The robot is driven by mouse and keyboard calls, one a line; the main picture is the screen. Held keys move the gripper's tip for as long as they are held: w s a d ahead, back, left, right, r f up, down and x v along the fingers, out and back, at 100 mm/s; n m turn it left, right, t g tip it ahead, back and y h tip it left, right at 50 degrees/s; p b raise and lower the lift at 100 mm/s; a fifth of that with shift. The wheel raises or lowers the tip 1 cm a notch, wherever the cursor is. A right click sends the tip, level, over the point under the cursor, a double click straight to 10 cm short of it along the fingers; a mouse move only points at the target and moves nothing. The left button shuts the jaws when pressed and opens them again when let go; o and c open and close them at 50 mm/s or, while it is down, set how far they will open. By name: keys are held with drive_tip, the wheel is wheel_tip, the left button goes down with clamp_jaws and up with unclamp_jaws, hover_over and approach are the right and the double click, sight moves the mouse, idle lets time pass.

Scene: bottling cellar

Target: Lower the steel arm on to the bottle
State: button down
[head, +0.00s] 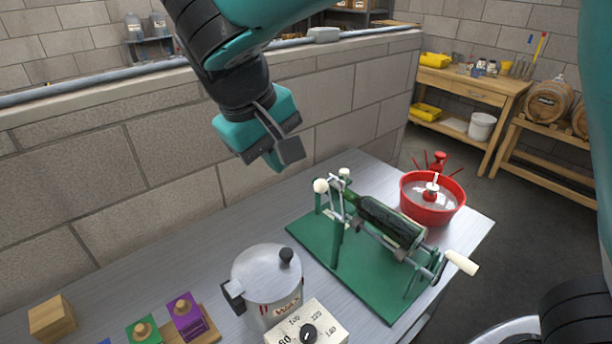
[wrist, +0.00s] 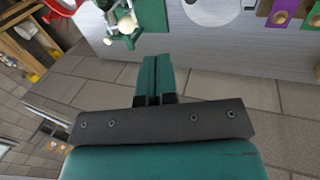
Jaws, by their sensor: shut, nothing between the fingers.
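A dark green bottle (head: 390,220) lies tilted in a cradle on a green metal stand (head: 345,268). The steel arm (head: 335,203) is at the stand's left end, with pale round knobs (head: 321,186) near its top. From this angle I cannot tell whether it touches the bottle. A pale crank handle (head: 461,263) sticks out at the right end. My gripper (head: 283,158) is shut and empty, in the air above and left of the stand, apart from it. In the wrist view my shut fingers (wrist: 157,72) point towards the bench, and part of the stand (wrist: 152,14) shows at the top edge.
A red basin (head: 447,214) stands behind the stand at the right. A lidded metal pot (head: 267,276) and a white dial box (head: 331,324) stand in front, left of the stand. A block wall (head: 170,150) runs along the bench's back.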

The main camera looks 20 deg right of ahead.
drive_tip(key=shift+w+a+r+h, duration=0.15)
drive_tip(key=shift+a+h, duration=0.25)
drive_tip(key=shift+a, duration=0.5)
drive_tip(key=w+d+f+p, duration=0.2)
drive_tip(key=d+f+p, duration=0.1)
drive_tip(key=d+f, duration=0.4)
drive_tip(key=shift+w+d+f, duration=0.15)
drive_tip(key=shift+w+f, duration=0.25)
drive_tip(key=shift+f, duration=0.7)
drive_tip(key=shift+r, duration=0.1)
